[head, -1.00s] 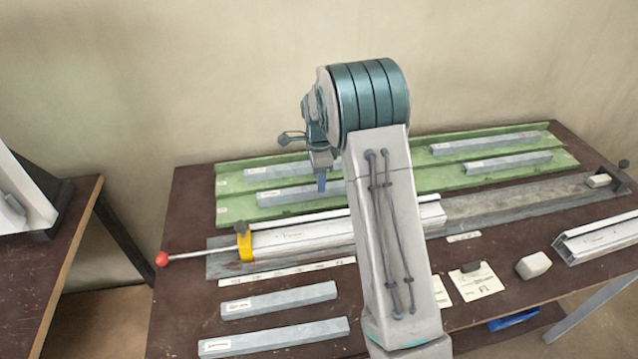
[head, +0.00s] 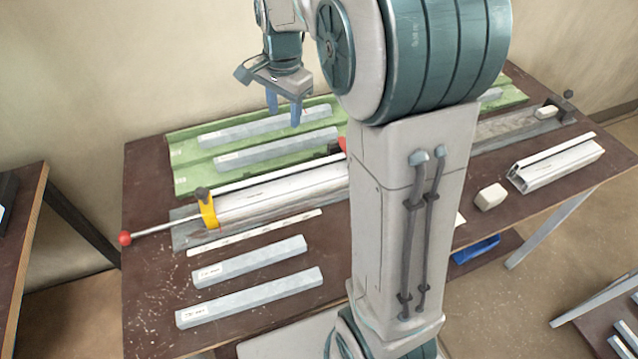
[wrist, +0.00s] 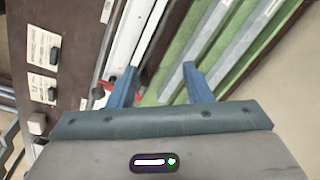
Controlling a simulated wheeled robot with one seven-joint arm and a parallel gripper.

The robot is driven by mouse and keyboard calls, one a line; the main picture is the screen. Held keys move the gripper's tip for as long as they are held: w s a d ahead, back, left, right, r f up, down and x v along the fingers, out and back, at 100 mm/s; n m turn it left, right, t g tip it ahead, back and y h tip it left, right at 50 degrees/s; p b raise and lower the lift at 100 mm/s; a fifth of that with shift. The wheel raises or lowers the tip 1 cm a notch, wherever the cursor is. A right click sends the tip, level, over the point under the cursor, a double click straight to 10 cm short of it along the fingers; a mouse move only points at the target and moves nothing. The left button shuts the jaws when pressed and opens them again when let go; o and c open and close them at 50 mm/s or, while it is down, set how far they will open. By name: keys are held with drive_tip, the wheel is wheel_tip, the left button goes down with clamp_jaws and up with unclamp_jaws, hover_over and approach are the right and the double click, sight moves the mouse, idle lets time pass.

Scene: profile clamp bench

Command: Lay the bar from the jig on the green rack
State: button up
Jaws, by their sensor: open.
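The jig holds a long silver-white bar (head: 285,195), with a yellow clamp (head: 209,208) around its left end and a rod with a red ball (head: 125,238) pointing left. My arm hides the bar's right part. The green rack (head: 185,182) lies behind the jig and carries several grey bars. My gripper (head: 284,107) is open and empty, fingers down, above the rack in the head picture. In the wrist view my gripper (wrist: 159,80) has its blue fingers apart, with the white bar (wrist: 128,40) to the left and the green rack (wrist: 178,62) to the right.
Two grey bars (head: 250,262) lie in front of the jig beside a pale labelled strip (head: 255,232). A white block (head: 490,196) and a short profile piece (head: 555,163) lie at the right. A red part (head: 343,145) shows beside my arm.

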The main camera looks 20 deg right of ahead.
drive_tip(key=s+f+n+t, duration=0.1)
drive_tip(key=s+n, duration=1)
drive_tip(key=s, duration=1.1)
drive_tip(key=shift+f+n+t, duration=0.35)
drive_tip(key=shift+n+t, duration=0.05)
